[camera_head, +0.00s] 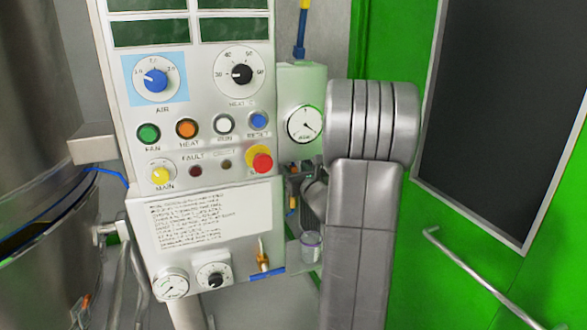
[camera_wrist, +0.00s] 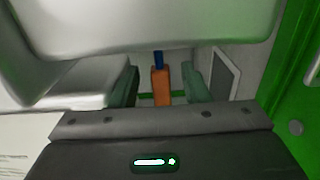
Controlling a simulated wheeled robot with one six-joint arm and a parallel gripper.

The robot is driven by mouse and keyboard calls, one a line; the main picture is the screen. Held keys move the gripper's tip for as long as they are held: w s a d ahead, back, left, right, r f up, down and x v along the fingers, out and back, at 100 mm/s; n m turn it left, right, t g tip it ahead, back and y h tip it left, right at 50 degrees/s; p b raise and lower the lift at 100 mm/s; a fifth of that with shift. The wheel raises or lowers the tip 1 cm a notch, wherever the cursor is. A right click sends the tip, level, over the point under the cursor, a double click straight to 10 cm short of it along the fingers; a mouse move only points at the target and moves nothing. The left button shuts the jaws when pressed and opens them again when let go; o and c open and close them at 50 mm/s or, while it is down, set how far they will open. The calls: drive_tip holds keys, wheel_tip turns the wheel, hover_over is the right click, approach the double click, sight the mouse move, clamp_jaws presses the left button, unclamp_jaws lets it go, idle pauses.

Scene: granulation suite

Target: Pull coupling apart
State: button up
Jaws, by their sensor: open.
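An orange coupling piece (camera_wrist: 160,87) with a short blue hose end (camera_wrist: 158,60) shows in the middle of the wrist view. My gripper (camera_wrist: 160,96) is open, with one dark greenish finger on each side of the orange piece and a visible gap on both sides. In the head view, a small orange-yellow piece (camera_head: 293,203) shows just left of my arm, below a dark part that seems to be my gripper. I cannot tell how deep the coupling lies between the fingers. My arm hides much of this area in the head view.
A control panel (camera_head: 205,110) with knobs and buttons stands to the left. A round gauge (camera_head: 304,124) is beside my arm. A clear jar (camera_head: 311,246) sits below. A green wall (camera_head: 480,230) with a handrail is right.

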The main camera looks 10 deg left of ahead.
sight(293, 171)
drive_tip(key=v, duration=1.1)
drive_tip(key=shift+b, duration=0.35)
drive_tip(key=shift+w, duration=0.15)
drive_tip(key=p+x, duration=0.1)
drive_tip(key=x, duration=1.3)
drive_tip(key=shift+a, duration=0.1)
drive_tip(key=shift+f+b, duration=0.3)
drive_tip(key=shift+f, duration=1.2)
drive_tip(key=shift+r, duration=0.1)
